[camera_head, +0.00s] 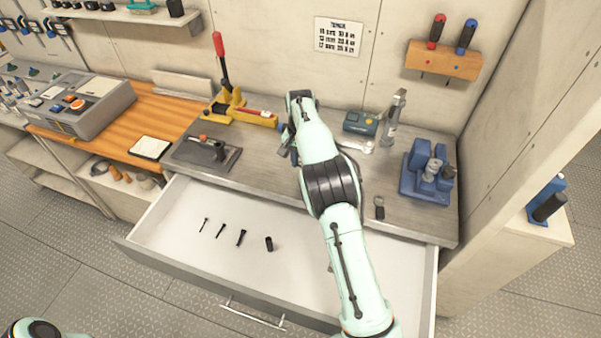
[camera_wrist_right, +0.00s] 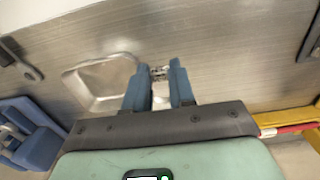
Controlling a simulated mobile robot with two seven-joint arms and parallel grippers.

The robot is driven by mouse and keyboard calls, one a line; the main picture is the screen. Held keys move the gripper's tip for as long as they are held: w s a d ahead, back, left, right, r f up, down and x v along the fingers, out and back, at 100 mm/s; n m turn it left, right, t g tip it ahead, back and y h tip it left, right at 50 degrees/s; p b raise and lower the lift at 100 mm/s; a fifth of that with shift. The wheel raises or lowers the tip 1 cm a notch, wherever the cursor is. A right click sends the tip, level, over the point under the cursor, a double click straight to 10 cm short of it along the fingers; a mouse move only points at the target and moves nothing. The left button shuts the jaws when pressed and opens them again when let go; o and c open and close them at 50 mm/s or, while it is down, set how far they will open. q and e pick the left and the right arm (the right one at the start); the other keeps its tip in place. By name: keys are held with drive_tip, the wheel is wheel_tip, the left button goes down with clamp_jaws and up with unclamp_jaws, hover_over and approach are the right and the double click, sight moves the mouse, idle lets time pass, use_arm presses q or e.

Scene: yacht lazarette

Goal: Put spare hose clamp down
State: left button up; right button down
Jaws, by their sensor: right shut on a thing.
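My right gripper (camera_wrist_right: 166,88) shows in the right wrist view with its two blue fingers close together. Between their tips is a small shiny metal piece, the spare hose clamp (camera_wrist_right: 158,73). It is at or just above the grey metal bench top (camera_wrist_right: 220,50); I cannot tell whether it touches. A shallow metal dish (camera_wrist_right: 92,94) lies beside the fingers, to the left in that view. In the head view my right arm covers most of the gripper, and the clamp is hidden. My left gripper is out of view.
An open white drawer (camera_head: 190,258) with several small dark parts juts out below the bench. A yellow tool with a red lever (camera_head: 228,98) stands behind, left of my arm. A blue fixture (camera_head: 425,180) and a dark small tool (camera_head: 379,208) are on the right.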

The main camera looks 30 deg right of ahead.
drive_tip(key=shift+f, duration=2.95)
drive_tip(key=c, duration=1.2)
unclamp_jaws()
drive_tip(key=shift+f, duration=0.15)
wheel_tip(320, 180, up, 12)
drive_tip(key=shift+r, duration=0.2)
